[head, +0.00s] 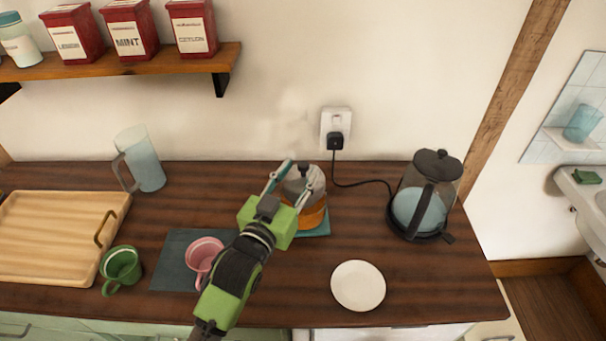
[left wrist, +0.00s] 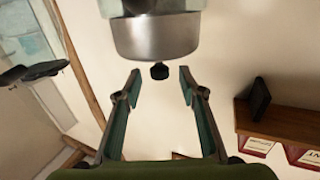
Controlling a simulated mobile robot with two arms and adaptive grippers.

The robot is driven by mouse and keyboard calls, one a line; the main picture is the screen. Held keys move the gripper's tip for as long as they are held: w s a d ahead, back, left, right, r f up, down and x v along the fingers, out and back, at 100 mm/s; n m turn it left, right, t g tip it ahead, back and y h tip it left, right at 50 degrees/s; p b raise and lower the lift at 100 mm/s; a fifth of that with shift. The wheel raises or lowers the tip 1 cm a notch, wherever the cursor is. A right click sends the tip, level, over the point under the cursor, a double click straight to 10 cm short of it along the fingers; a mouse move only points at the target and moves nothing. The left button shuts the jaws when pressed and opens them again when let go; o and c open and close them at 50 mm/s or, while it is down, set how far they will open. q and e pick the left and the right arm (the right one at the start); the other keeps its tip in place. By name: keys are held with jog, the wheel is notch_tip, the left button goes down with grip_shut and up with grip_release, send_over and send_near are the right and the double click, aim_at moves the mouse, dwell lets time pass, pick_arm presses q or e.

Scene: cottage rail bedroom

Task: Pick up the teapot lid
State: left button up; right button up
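The teapot (head: 314,217) has an amber glass body and stands on a teal mat (head: 323,234) near the back of the wooden counter. Its grey metal lid (head: 303,184) appears seated on top. In the left wrist view, the picture is upside down and a silver metal part (left wrist: 157,38) with a small black knob (left wrist: 160,71) lies just ahead of the fingertips. My left gripper (head: 300,177) is open, with its fingers on either side of the lid in the head view. I see no clear contact. My arm hides part of the teapot. My right gripper is not in view.
A pink cup (head: 202,252) on a dark mat (head: 174,262) stands left of my arm, near a green mug (head: 121,265) and wooden tray (head: 50,228). A white plate (head: 358,286) and black kettle (head: 428,200) are on the right. A shelf (head: 130,65) holds red tins.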

aim_at(301, 169)
pick_arm(q)
jog(key=x, duration=0.2)
jog(key=shift+w+d, duration=0.1)
jog(key=shift+w, duration=0.15)
jog(key=shift+w+d, duration=0.15)
jog(key=shift+w, duration=0.15)
grip_shut()
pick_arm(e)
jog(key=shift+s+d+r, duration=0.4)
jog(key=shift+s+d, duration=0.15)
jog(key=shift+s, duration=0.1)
